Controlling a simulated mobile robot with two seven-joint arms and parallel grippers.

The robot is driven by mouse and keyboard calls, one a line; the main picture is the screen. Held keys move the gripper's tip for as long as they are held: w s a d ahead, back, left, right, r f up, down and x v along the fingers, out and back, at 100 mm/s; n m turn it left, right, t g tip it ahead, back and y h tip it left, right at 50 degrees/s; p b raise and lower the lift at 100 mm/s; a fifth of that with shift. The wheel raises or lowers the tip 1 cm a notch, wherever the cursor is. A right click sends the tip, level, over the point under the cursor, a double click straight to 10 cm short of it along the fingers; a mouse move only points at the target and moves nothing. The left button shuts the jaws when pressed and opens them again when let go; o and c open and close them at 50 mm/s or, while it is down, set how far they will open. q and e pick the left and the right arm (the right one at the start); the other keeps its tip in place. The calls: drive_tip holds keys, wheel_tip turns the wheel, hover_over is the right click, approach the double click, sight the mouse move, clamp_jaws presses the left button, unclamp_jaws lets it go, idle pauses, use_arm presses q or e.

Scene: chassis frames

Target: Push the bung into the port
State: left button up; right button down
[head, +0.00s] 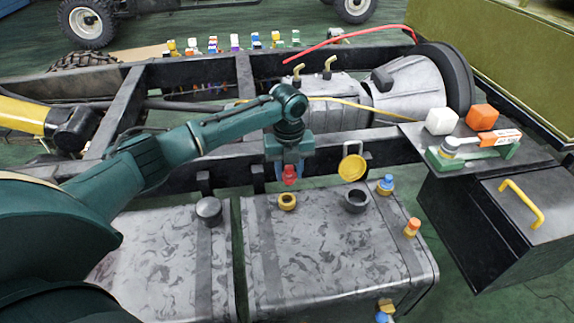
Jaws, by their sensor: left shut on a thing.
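My left gripper (289,166) hangs pointing down over the grey mottled tank (300,250). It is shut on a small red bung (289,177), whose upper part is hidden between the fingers. A yellow-ringed port (287,201) on the tank top lies just below the bung in the picture. The bung appears apart from it, with a small gap showing. A dark round open neck (356,201) stands further right on the same tank. My right gripper is not in view.
A yellow cap (352,167) stands tilted open behind the dark neck. Blue-topped (386,185) and orange-topped (412,227) fittings sit near the tank's right edge. A black box (500,210) stands at right.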

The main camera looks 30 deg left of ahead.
sight(287, 181)
use_arm(q)
drive_tip(key=shift+w+a+f+m, duration=0.1)
drive_tip(key=shift+a+f+m, duration=0.1)
drive_tip(key=shift+m, duration=0.45)
drive_tip(key=shift+w+a+f+m, duration=0.1)
drive_tip(key=shift+a+f+m, duration=0.1)
drive_tip(key=shift+m, duration=0.45)
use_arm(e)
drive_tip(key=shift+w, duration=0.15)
use_arm(q)
drive_tip(key=shift+r, duration=0.1)
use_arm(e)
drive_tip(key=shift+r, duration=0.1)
use_arm(q)
drive_tip(key=shift+r+p, duration=0.1)
drive_tip(key=shift+p, duration=0.45)
drive_tip(key=shift+f, duration=0.3)
drive_tip(key=shift+f+b, duration=0.3)
wheel_tip(287, 181, down, 3)
drive_tip(key=shift+f+b, duration=0.15)
drive_tip(key=shift+b, duration=0.75)
drive_tip(key=shift+f+b, duration=0.35)
drive_tip(key=shift+f, duration=0.5)
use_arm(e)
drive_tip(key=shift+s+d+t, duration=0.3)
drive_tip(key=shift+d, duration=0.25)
